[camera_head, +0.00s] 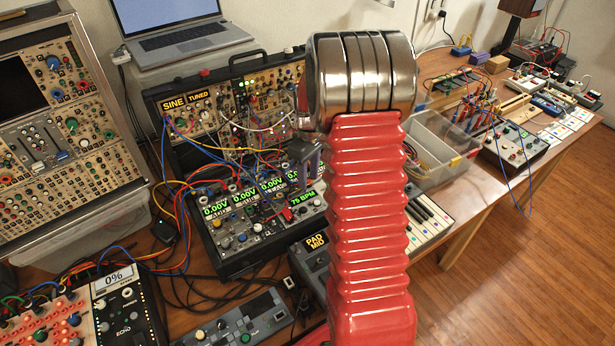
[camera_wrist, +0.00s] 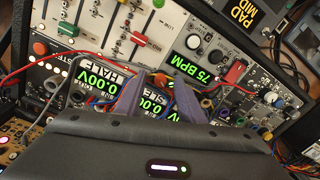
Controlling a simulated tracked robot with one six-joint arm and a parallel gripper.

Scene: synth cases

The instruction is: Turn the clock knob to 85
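The clock module's green display reads 75 BPM (camera_head: 303,198) in the head view, and the same readout shows upside-tilted in the wrist view (camera_wrist: 192,67). Small round knobs (camera_wrist: 193,42) sit beside this display; I cannot tell which one is the clock knob. My gripper (camera_wrist: 158,84) shows in the wrist view as two grey fingers standing apart, with displays and cables between them. It looks open and empty, a little to the left of the BPM display there. In the head view my gripper (camera_head: 302,160) is a dark shape just above the display, partly behind my red arm.
Patch cables (camera_head: 190,145) cross the modules close to my gripper. A red plug (camera_wrist: 235,72) stands beside the BPM display. Several 0.00V displays (camera_wrist: 103,84) lie to its left. A laptop (camera_head: 185,30) stands behind, and a clear bin (camera_head: 440,150) is to the right.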

